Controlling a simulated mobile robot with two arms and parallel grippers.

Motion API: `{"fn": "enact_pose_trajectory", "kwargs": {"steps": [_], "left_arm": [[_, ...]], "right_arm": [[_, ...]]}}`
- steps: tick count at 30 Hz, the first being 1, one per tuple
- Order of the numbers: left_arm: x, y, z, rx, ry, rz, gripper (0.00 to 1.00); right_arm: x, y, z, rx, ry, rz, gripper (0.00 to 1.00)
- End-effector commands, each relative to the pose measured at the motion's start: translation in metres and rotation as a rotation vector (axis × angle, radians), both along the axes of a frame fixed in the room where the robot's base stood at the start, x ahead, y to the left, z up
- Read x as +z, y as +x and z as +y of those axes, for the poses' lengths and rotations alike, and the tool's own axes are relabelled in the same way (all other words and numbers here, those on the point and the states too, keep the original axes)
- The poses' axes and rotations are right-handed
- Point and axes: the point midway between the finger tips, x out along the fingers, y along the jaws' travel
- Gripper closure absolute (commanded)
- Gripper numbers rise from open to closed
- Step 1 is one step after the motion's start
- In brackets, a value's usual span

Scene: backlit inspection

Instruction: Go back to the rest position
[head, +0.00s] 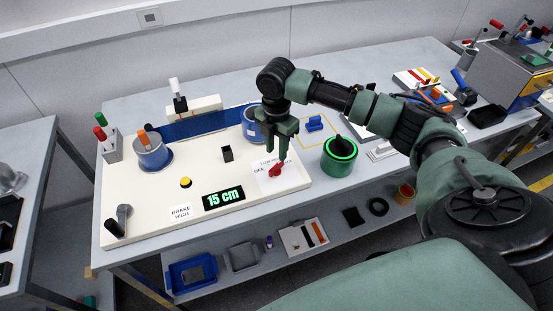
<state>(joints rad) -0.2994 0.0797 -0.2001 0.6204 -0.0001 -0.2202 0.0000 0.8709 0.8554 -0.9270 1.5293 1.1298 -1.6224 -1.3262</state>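My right gripper (279,151) hangs down over the right part of a white panel board (215,172), at the end of my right arm, which reaches in from the right. Its fingers look apart, with nothing seen between them. A red switch handle (275,170) on a white label plate lies just below the fingertips; I cannot tell whether they touch. Part of a blue cylinder (250,124) is hidden behind the gripper. My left gripper and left arm are not in view.
A shelf with trays (191,272) lies below.

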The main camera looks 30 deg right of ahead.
Motion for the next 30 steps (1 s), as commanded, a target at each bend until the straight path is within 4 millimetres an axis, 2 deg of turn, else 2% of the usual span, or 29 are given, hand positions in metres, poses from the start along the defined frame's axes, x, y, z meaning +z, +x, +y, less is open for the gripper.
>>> {"fn": "enact_pose_trajectory", "kwargs": {"steps": [6,22,26,30], "left_arm": [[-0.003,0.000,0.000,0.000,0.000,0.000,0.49],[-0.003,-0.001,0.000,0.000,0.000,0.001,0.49],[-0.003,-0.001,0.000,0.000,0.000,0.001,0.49],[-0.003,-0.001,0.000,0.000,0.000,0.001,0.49]], "right_arm": [[0.013,0.000,0.000,-0.001,0.001,0.000,0.68],[0.010,-0.002,0.004,-0.001,0.002,0.001,0.68],[-0.016,-0.018,0.038,-0.019,0.016,-0.003,0.68],[-0.057,-0.055,0.104,-0.121,0.076,-0.036,0.68]]}}
